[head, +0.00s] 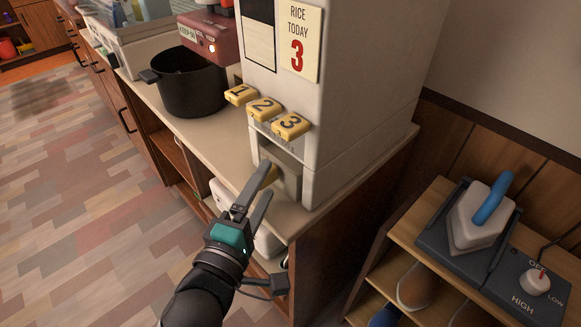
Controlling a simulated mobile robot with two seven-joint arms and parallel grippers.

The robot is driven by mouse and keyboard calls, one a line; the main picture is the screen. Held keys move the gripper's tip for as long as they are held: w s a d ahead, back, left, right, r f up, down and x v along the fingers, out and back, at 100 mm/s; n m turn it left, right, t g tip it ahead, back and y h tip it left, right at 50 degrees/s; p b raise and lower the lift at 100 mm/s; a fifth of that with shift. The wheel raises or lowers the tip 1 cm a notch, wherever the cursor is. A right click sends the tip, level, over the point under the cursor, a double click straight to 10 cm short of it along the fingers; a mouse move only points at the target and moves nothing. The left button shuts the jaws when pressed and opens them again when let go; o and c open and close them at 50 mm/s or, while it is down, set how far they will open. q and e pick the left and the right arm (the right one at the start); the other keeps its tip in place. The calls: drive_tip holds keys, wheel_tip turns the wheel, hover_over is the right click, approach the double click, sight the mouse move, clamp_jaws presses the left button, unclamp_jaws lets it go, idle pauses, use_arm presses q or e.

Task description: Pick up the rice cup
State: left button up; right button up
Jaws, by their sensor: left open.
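The white rice dispenser (345,100) stands on the counter, with yellow buttons marked 1, 2 and 3 above a low front opening. A pale grey cup-like shape (289,179) sits in that opening; it appears to be the rice cup, though its outline is partly shaded and hard to separate from the dispenser. My left gripper (267,180) reaches up from below, its fingers open and their tips just in front of the opening, close to the shape. I cannot tell whether they touch it. My right gripper is not in view.
The counter's front edge is near my left gripper. At the right, an iron-like device (480,215) stands on a low wooden shelf. The floor at left is clear.

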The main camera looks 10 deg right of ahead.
use_arm(q)
drive_tip(key=shift+x, duration=0.85)
clamp_jaws()
idle(0.8)
drive_tip(key=shift+r, duration=0.1)
